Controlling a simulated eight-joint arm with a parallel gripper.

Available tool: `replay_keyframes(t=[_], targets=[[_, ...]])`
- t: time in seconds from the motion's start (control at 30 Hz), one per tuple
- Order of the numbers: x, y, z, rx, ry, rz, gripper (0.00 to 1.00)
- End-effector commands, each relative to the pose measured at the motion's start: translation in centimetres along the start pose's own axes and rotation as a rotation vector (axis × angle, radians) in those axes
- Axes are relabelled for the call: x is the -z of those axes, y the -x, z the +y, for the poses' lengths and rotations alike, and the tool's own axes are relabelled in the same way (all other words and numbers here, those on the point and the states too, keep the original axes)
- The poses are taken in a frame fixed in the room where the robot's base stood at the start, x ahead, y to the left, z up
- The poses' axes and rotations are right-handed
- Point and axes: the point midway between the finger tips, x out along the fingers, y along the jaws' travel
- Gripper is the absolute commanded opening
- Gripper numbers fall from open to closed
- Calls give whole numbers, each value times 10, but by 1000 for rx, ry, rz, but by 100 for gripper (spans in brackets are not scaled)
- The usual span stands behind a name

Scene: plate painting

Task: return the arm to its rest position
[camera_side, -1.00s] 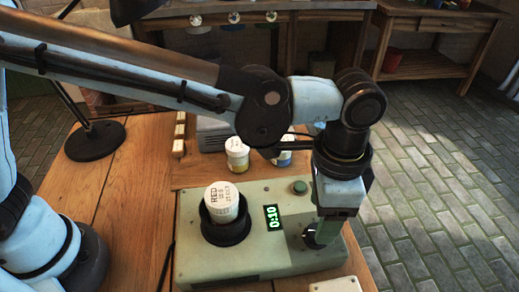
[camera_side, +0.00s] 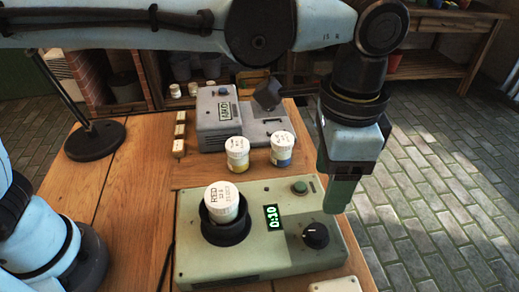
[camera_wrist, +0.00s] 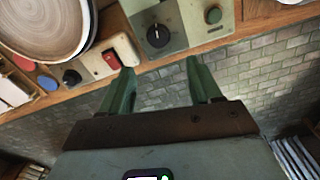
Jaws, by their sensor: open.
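My gripper (camera_side: 340,190) hangs pointing down above the right end of the green machine (camera_side: 262,262), clear of it. In the wrist view my gripper (camera_wrist: 160,88) shows two green fingers spread apart with nothing between them. The machine has a black knob (camera_side: 316,235), a green button (camera_side: 300,187) and a display (camera_side: 272,218) reading 0:10. A white jar labelled RED (camera_side: 222,197) stands in the machine's black cup (camera_side: 226,232). The knob also shows in the wrist view (camera_wrist: 158,36), beyond the fingers.
Two lidded jars, yellow (camera_side: 237,154) and blue (camera_side: 283,150), stand behind the machine. A grey device (camera_side: 220,118) is farther back. A black lamp base (camera_side: 95,140) stands at left. The wrist view shows a plate (camera_wrist: 42,28) and a red switch (camera_wrist: 112,60). Brick floor lies right.

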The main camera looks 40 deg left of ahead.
Motion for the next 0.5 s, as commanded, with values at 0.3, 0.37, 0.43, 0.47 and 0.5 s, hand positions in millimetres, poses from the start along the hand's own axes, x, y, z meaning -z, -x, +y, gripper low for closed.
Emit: replay_keyframes(t=[0.3, 0.37, 0.43, 0.47, 0.5], targets=[[-66, 13, -80, 38, 254, 149, 63], [-84, 14, -96, 52, 315, 187, 63], [-107, 13, -112, 70, 387, 231, 63], [-116, 13, -118, 78, 418, 249, 63], [-130, 12, -126, 90, 459, 273, 63]])
